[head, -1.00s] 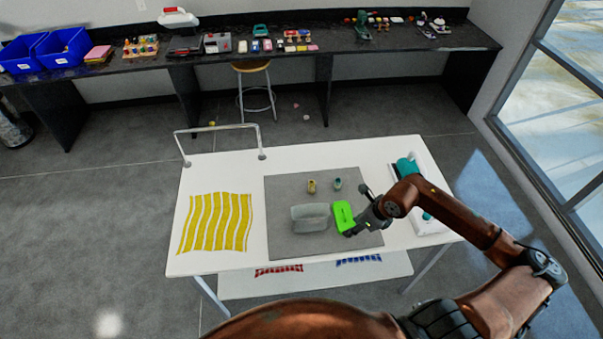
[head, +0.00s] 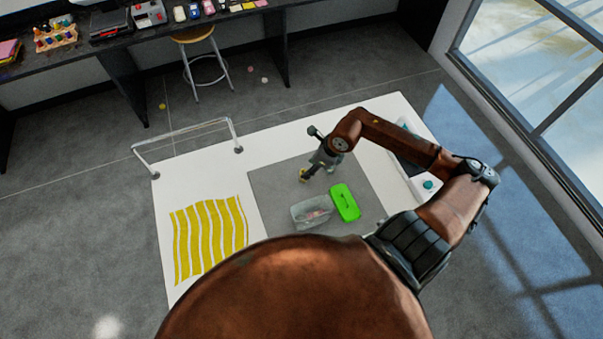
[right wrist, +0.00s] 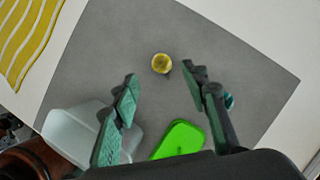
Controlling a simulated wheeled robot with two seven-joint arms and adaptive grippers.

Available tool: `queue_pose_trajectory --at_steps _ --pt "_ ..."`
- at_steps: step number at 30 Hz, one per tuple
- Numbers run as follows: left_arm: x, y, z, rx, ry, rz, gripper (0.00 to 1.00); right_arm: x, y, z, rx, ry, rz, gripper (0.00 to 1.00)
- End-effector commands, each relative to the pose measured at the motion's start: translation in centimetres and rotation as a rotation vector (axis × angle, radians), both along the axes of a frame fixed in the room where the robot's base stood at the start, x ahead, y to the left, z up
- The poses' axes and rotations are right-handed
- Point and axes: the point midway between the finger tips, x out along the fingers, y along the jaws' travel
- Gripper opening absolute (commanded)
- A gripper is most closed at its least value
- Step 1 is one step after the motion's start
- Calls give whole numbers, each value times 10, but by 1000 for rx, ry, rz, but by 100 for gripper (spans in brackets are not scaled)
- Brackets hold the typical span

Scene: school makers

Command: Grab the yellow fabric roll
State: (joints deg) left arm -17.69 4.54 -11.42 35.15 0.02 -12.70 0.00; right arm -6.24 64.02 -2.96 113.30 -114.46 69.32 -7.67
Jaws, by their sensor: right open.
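The yellow roll (right wrist: 161,63) is a small round piece standing on the grey mat (right wrist: 100,55). In the right wrist view it shows just beyond and between the fingertips. In the head view a bit of yellow (head: 303,174) shows at the right gripper's tips, mostly covered by the gripper. My right gripper (right wrist: 160,78) is open and empty above the mat, its fingers either side of the line to the roll; it also shows in the head view (head: 308,172). A teal roll (right wrist: 229,101) is partly hidden behind the right-hand finger. My left gripper is out of view.
A clear box (head: 311,211) and a green lid (head: 345,202) lie near the mat's front. Yellow striped fabric (head: 210,235) lies flat on the white table at left. A metal rail (head: 185,132) stands at the back left edge. A white device (head: 418,185) sits at right.

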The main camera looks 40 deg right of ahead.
Motion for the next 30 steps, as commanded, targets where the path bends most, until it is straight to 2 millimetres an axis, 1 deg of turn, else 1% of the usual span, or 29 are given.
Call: queue_pose_trajectory --at_steps 2,5,10,14,19,30 --pt "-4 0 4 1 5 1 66 4 2 -6 3 -1 -2 41" --pt "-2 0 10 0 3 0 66 11 5 -18 5 -1 -4 41" --pt "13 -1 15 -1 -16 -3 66 19 7 -39 2 -1 -3 41" --pt "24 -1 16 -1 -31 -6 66 21 8 -45 0 -1 -3 41" --pt "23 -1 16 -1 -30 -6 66 21 8 -45 -1 -2 -2 41" --pt "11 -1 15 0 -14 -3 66 20 8 -45 0 -1 -1 16"
